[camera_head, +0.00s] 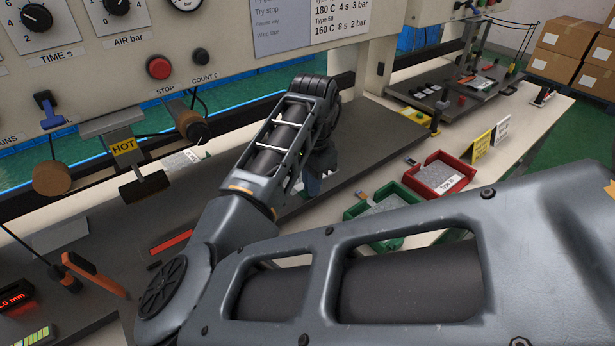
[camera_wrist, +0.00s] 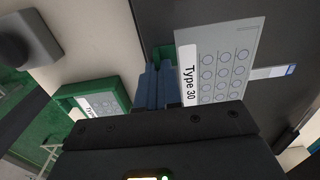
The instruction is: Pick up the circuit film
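A pale grey film (camera_wrist: 222,65) with rows of printed circles and a "Type 30" label along its left edge fills the middle right of the wrist view. A narrow tail (camera_wrist: 274,71) with a blue tip extends from its right side. My gripper (camera_wrist: 163,68) has blue fingers close together at the film's left edge. I cannot tell whether they hold the film or only overlap it in the picture. In the head view my gripper (camera_head: 313,184) points down over the dark bench mat, mostly hidden by my arm.
A green tray (camera_head: 351,212) with grey sheets and a red tray (camera_head: 412,181) stand to the right. A green-rimmed tray (camera_wrist: 65,104) shows at left in the wrist view. A machine panel with a hanging HOT tool (camera_head: 124,147) is at left. An orange-handled tool (camera_head: 95,275) is nearer.

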